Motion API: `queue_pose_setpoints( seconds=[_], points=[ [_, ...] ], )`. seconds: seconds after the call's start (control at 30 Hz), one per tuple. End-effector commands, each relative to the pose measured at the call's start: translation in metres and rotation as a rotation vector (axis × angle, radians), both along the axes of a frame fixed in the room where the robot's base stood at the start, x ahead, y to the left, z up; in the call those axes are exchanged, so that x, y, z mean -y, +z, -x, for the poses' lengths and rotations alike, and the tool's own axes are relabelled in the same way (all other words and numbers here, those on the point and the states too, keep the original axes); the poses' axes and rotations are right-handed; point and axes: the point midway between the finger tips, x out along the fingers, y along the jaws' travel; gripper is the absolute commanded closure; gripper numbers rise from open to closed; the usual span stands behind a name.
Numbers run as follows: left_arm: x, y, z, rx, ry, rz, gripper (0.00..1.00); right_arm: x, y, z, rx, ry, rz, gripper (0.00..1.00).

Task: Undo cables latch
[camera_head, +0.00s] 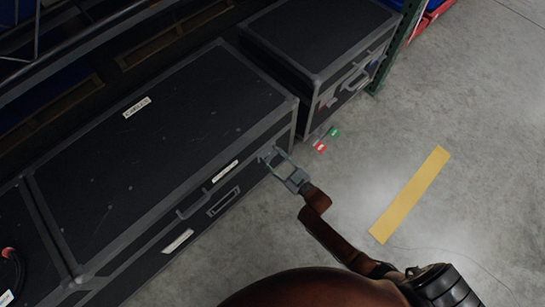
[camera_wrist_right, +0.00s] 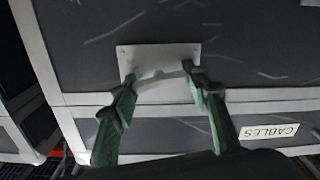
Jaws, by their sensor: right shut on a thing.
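The cables case (camera_head: 165,125) is a long black case with grey metal edges, and its lid is down. The CABLES label (camera_wrist_right: 268,132) appears upside down in the right wrist view, beside the seam between lid and body. The cables latch (camera_wrist_right: 160,57) is a pale metal plate with a thin bar on the case front. My right gripper (camera_wrist_right: 160,77) is shut on the latch, a fingertip at each end of the bar. In the head view my right gripper (camera_head: 270,157) is at the case's front, near its right corner; the fingers partly hide the latch.
A second black case (camera_head: 318,38) stands behind, to the right, with red and green tags (camera_head: 328,138) near it. A green rack post (camera_head: 397,48) rises beyond. Concrete floor with a yellow strip (camera_head: 410,195) is open to the right.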

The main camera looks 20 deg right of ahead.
Motion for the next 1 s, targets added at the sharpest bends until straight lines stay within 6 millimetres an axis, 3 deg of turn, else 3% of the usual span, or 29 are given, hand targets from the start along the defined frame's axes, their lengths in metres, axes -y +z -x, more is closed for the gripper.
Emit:
queue_pose_setpoints(
  seconds=[0.43,1.0],
  points=[
    [-0.013,0.020,0.018,-0.077,-0.003,-0.037,0.60,-0.001,-0.001,0.001,0.141,-0.002,0.397,0.82],
    [-0.011,0.015,0.016,-0.068,-0.003,-0.031,0.60,-0.002,-0.005,0.002,0.324,0.000,0.902,0.82]
  ],
)
